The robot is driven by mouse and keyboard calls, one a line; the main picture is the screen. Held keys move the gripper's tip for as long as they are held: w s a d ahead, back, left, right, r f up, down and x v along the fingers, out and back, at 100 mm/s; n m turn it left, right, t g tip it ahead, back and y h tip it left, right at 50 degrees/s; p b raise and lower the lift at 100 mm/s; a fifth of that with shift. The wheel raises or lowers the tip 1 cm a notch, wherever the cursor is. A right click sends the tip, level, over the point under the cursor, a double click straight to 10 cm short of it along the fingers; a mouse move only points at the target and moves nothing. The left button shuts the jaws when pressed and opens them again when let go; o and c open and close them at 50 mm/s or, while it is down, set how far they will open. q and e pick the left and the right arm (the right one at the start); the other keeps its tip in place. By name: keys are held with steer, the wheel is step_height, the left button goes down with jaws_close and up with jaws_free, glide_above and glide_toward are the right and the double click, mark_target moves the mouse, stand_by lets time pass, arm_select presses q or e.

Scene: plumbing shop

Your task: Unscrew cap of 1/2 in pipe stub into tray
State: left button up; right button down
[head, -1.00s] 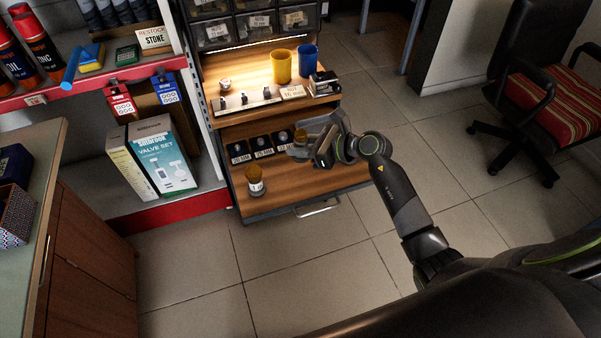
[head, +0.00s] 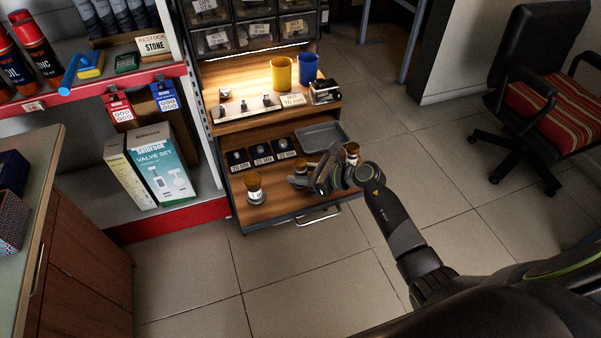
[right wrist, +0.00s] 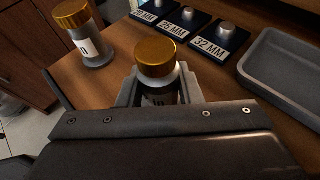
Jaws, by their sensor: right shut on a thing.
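Three pipe stubs with brass caps stand on the lower wooden shelf: a left stub (head: 254,190), a middle stub (head: 300,166) and a right stub (head: 352,153). My right gripper (head: 303,180) is at the middle stub. In the right wrist view its fingers (right wrist: 158,92) are shut on the upright middle stub, just below its brass cap (right wrist: 155,57). The cap is on the stub; the lower body is mostly hidden. The left stub (right wrist: 86,38) stands apart there. The grey tray (head: 322,125) looks empty. It also shows in the right wrist view (right wrist: 258,78). My left gripper is not in view.
Black size blocks (head: 262,154) with metal studs stand behind the stubs. The upper shelf holds a yellow cup (head: 281,73), a blue cup (head: 308,67) and a row of small fittings. Bare shelf lies between the left and middle stubs.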

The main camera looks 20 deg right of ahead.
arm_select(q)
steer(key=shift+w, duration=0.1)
arm_select(e)
steer(key=c, duration=1)
jaws_free()
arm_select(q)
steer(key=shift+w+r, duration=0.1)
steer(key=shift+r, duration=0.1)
arm_select(e)
steer(key=shift+r, duration=0.1)
steer(key=v, duration=1.1)
steer(key=shift+p, duration=0.4)
steer(key=shift+s+d+r, duration=0.1)
steer(key=shift+s+d, duration=0.25)
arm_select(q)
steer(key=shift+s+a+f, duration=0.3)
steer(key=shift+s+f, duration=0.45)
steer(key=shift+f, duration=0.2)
